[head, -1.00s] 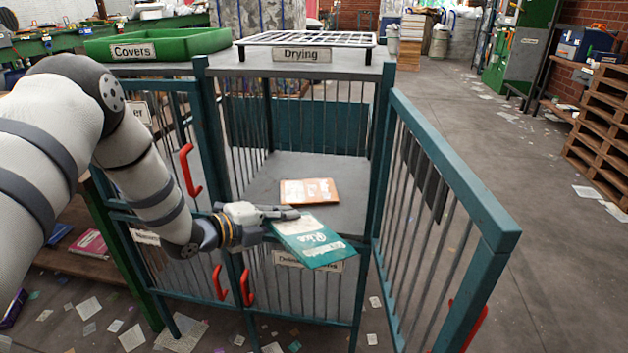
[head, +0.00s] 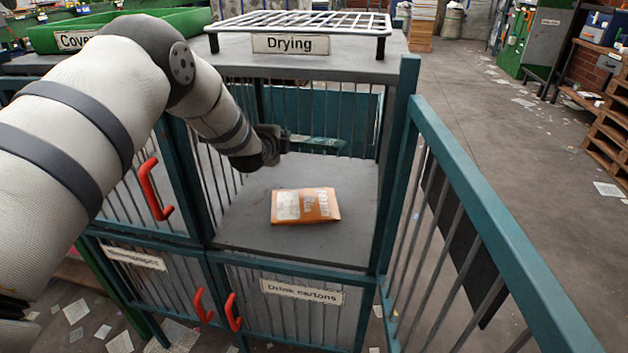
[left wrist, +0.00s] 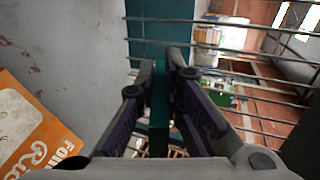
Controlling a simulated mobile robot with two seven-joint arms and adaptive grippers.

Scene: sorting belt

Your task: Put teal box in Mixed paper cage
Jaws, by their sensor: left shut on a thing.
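My left gripper (left wrist: 158,105) is shut on the teal box (left wrist: 160,108), which shows edge-on between the fingers in the left wrist view. In the head view the gripper (head: 285,138) is inside the open upper cage (head: 255,240), above its grey floor and toward the back. Only a thin edge of the teal box (head: 318,141) shows there, in front of the teal back panel. I cannot read a Mixed paper label on this cage. My right gripper is not in view.
An orange packet (head: 306,205) lies on the cage floor; it also shows in the left wrist view (left wrist: 35,125). The barred door (head: 480,220) stands open to the right. A Drying rack (head: 300,25) sits on top. A Drink cartons compartment (head: 303,292) is below.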

